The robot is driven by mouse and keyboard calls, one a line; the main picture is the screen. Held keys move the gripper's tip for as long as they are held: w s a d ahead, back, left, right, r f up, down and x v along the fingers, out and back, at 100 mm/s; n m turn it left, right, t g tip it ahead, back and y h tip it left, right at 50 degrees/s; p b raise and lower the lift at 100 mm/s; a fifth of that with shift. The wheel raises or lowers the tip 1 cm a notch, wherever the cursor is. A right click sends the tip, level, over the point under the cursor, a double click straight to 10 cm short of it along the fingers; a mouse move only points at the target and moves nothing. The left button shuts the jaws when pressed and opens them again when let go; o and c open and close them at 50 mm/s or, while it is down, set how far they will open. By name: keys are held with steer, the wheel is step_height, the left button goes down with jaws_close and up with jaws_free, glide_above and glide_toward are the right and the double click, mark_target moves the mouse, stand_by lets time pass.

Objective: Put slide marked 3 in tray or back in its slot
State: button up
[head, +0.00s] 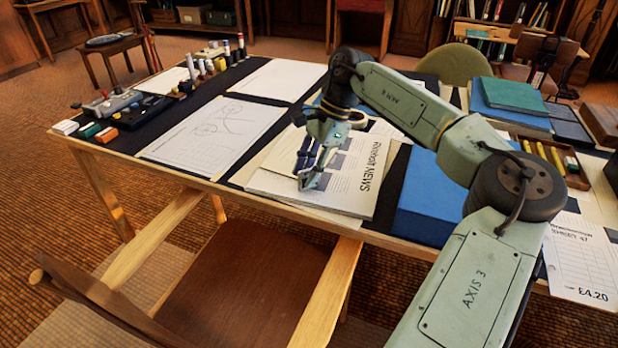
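My gripper (311,181) points down over a stack of newspapers (357,184) near the front edge of the table. Its fingers are small and partly merge with the dark print below, so I cannot tell whether they are open, shut or holding anything. I cannot make out a slide marked 3 or its slot in the head view. A shallow wooden box (577,181) with yellow sticks in it stands at the right, partly behind my arm; I cannot tell whether it is the tray.
A blue box (424,205) lies right of the newspapers, under my arm. Drawing sheets (214,130) lie to the left. Small bottles and blocks line the table's left end. Books (510,97) are stacked at the back right. A wooden chair (240,275) stands in front.

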jaws_close()
steer(key=shift+r, duration=0.1)
stand_by(0.3)
